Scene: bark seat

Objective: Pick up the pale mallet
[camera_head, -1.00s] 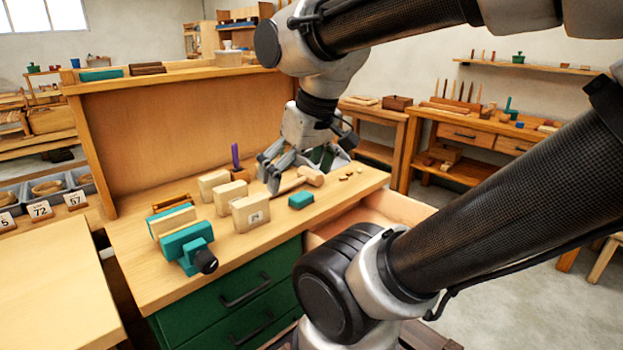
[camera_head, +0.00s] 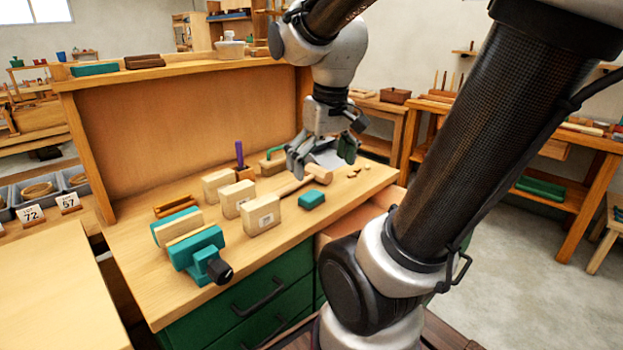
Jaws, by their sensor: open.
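The pale mallet (camera_head: 318,173) lies on the wooden workbench (camera_head: 140,287), its head to the right and its handle running down to the left. Its handle end is close to the pale wooden blocks. My gripper (camera_head: 322,169) is open and empty above and just behind the mallet, fingers pointing down. One finger is left of the mallet head and the other is to its right, farther back. I cannot tell whether either finger touches the mallet.
Several pale blocks (camera_head: 262,215) stand left of the mallet. A teal block (camera_head: 312,199) lies in front of it. A teal vise (camera_head: 200,257) sits at the front left. A purple-handled tool (camera_head: 239,154) stands behind. Small bits (camera_head: 362,171) lie to the right.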

